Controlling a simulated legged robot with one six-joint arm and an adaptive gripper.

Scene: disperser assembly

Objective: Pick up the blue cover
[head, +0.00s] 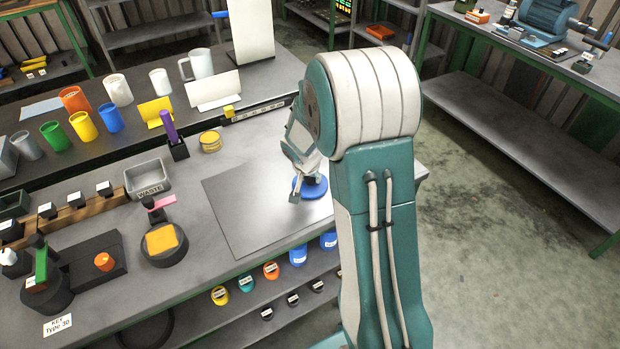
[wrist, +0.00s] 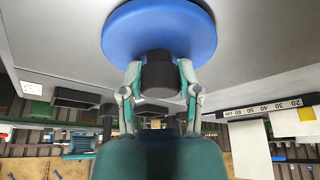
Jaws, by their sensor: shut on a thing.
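The blue cover (head: 312,187) is a round blue disc near the right side of the workbench, over the grey mat (head: 245,215). It also shows in the wrist view (wrist: 190,48), with a short black knob (wrist: 159,72) at its middle. My gripper (head: 298,185) is at the cover in the head view, partly hidden by my arm. In the wrist view my gripper (wrist: 160,78) has one finger on each side of the black knob and is shut on it. I cannot tell whether the cover touches the mat.
A grey waste bin (head: 148,180), a black round holder with an orange pad (head: 162,240) and a yellow round part (head: 210,141) stand left of the mat. Several coloured cups stand at the back left. A lower shelf holds several coloured jars (head: 246,283). Most of the mat is clear.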

